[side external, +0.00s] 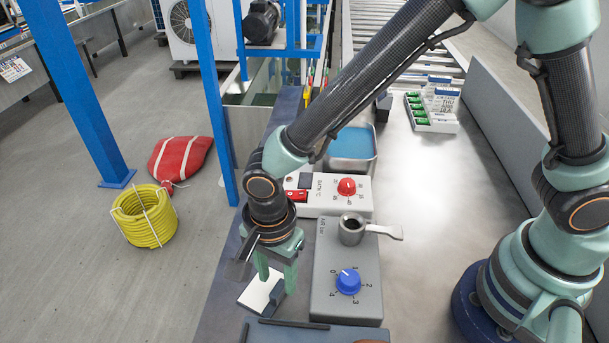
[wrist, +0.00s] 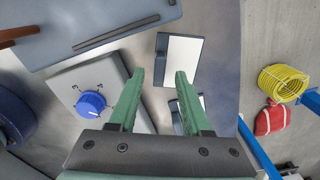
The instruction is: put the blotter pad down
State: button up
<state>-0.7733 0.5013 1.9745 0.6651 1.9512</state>
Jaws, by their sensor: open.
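A white blotter pad with a dark grey strip along one edge (side external: 256,294) lies flat on the bench in the side view, left of the grey knob box. It also shows in the wrist view (wrist: 186,62). My gripper (side external: 277,283) points down over the bench beside the pad, its green fingers apart. In the wrist view the fingers of my gripper (wrist: 158,74) are open, with nothing held between them. A second white piece with a dark strip (wrist: 172,107) is partly hidden behind the right finger. I cannot tell how high the fingertips are.
A grey box with a blue knob (side external: 348,281) stands close right of my gripper, with a metal cup and lever (side external: 352,229) behind. A white box with a red knob (side external: 346,187) stands farther back. A blue-grey tray (side external: 300,334) is at the front. The bench's left edge is near.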

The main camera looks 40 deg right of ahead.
aim_at(278, 287)
notch_tip(278, 287, up, 9)
jog(key=w+d+r+n+t+y, duration=0.1)
jog(key=w+d+r+n, duration=0.1)
jog(key=d+r+n, duration=0.3)
jog(key=w+d+r+n+t, duration=0.1)
jog(key=w+d+r, duration=0.15)
jog(key=d, duration=0.55)
jog(key=s+d+r+n+t, duration=0.1)
jog(key=s+d+r+n, duration=0.1)
jog(key=d, duration=0.5)
jog(key=s+d+r+n+t+h, duration=0.1)
jog(key=s+d+r+n+t, duration=0.1)
jog(key=d+n, duration=0.3)
jog(key=shift+d+r+n+t, duration=0.15)
jog(key=shift+d+n+t, duration=0.15)
jog(key=shift+d, duration=0.85)
